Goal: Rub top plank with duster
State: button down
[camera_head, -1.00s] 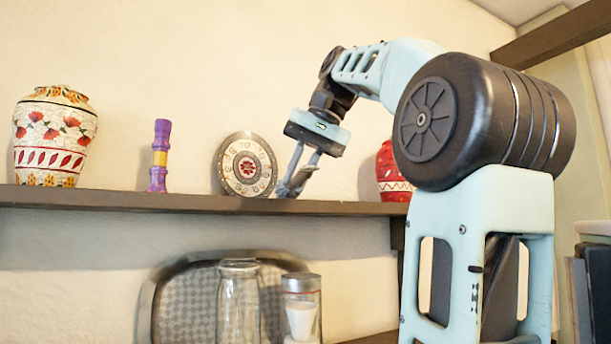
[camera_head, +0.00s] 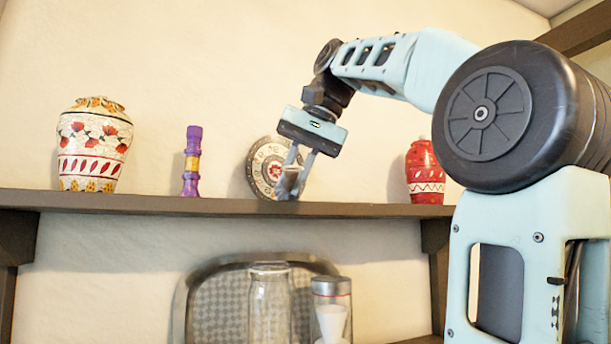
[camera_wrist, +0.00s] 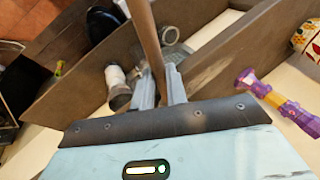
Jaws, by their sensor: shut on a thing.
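The top plank (camera_head: 350,210) is a long dark brown wall shelf in the head view. In the wrist view its grey-brown surface (camera_wrist: 228,68) runs diagonally to the right of my fingers. My gripper (camera_head: 291,183) points down just above the plank, in front of the round patterned plate's right part. It is shut on the duster (camera_head: 289,181), which looks small and partly hidden by the fingers there. In the wrist view the duster's brown handle (camera_wrist: 146,35) passes between my fingertips (camera_wrist: 157,70). I cannot tell whether the duster touches the plank.
On the plank stand a floral vase (camera_head: 93,148), a purple and yellow candlestick (camera_head: 191,162), the round plate (camera_head: 262,165) and a red vase (camera_head: 424,172). Below are a glass jar (camera_head: 270,305), a lidded jar (camera_head: 331,308) and a tray (camera_head: 192,305). Bare plank lies between plate and red vase.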

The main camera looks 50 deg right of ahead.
jog(key=w+a, duration=0.8)
jog(key=a, duration=0.4)
dwell(1.5)
notch_tip(320, 180, up, 6)
jog(key=shift+f, duration=0.1)
dwell(0.6)
